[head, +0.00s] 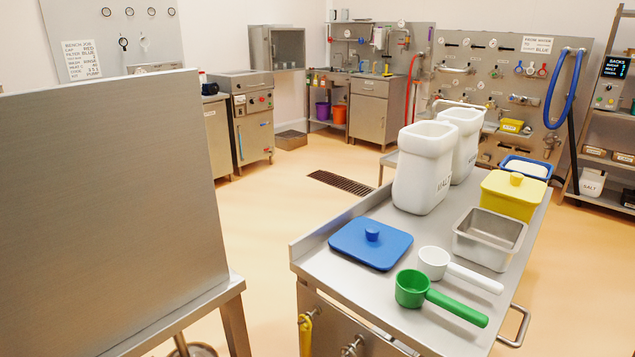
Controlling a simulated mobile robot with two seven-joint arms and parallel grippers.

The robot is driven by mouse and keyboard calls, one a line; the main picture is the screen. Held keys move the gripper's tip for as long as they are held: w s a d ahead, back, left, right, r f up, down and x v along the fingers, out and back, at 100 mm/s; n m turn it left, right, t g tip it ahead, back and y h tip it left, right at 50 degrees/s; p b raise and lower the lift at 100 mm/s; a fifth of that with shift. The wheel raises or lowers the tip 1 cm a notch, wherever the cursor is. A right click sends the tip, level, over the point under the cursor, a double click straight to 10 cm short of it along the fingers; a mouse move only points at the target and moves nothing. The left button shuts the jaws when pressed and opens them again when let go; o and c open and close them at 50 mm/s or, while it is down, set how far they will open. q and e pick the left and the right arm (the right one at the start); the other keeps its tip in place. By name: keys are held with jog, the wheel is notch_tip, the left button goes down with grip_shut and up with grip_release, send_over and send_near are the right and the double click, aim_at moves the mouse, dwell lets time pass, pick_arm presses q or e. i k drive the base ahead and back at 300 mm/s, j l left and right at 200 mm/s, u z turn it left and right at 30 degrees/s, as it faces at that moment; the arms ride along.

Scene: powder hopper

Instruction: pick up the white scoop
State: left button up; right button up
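The white scoop (434,263) lies on the steel table (330,263) at the right of the head view. Its cup is toward the left and its white handle points right and toward the front. A green scoop (412,288) lies just in front of it, its handle roughly parallel. The two scoops are close together; I cannot tell whether they touch. Neither of my grippers shows in the head view.
A blue lid (371,243) lies left of the scoops. A steel pan (489,240), a yellow lidded container (512,195) and two white bins (421,175) stand behind. A large steel panel (110,200) fills the left. Floor between panel and table is clear.

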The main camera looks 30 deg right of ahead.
aim_at(434, 261)
jog(key=z, duration=3.3)
jog(key=i+z, duration=0.1)
jog(key=z, duration=0.3)
jog(key=i+z, duration=0.15)
jog(key=z, duration=0.25)
jog(key=i+z, duration=0.1)
jog(key=z, duration=0.25)
jog(key=i+j, duration=0.6)
jog(key=i, duration=0.2)
jog(key=u, duration=0.45)
jog(key=i+u, duration=0.15)
jog(key=u, duration=0.75)
jog(key=i+l, duration=0.05)
